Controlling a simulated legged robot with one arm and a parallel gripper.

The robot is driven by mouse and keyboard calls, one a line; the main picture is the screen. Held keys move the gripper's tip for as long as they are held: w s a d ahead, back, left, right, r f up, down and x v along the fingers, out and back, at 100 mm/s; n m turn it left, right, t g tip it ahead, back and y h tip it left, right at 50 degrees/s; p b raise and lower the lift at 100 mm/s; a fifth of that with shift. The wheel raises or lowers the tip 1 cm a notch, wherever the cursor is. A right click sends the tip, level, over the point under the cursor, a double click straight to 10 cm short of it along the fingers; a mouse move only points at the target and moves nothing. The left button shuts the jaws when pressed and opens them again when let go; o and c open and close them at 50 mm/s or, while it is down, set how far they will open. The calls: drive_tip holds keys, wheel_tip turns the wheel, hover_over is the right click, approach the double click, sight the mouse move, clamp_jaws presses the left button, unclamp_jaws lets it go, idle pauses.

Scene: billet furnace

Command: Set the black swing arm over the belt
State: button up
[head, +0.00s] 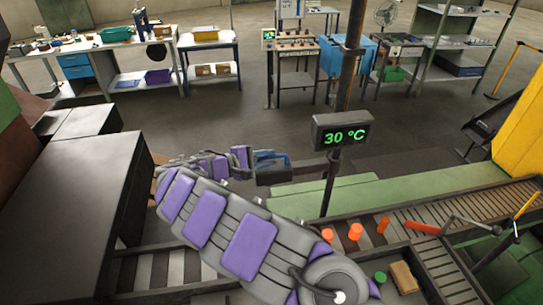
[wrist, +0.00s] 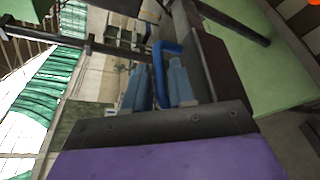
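The black swing arm (head: 309,166) reaches left from a dark post under a 30 °C display and ends in a dark block (head: 273,176). It lies above a green surface, behind the belt (head: 415,226) with its dark slats. In the wrist view the dark block (wrist: 222,62) has a blue U-shaped handle (wrist: 159,72). My gripper (head: 268,158) is at the block; its grey-blue fingers (wrist: 158,88) stand one on each side of the handle. Whether they press on it is unclear. My purple arm hides part of the belt.
The display (head: 341,130) stands on its post close right of my gripper. A big dark box (head: 65,205) stands left. Workbenches (head: 90,45) line the back; the floor before them is clear.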

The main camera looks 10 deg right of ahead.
drive_tip(key=shift+w+d+f, duration=0.2)
drive_tip(key=shift+w+d, duration=0.15)
drive_tip(key=shift+d, duration=0.2)
drive_tip(key=shift+a, duration=0.15)
drive_tip(key=shift+a, duration=0.1)
drive_tip(key=shift+d, duration=0.3)
drive_tip(key=shift+c, duration=1.2)
clamp_jaws()
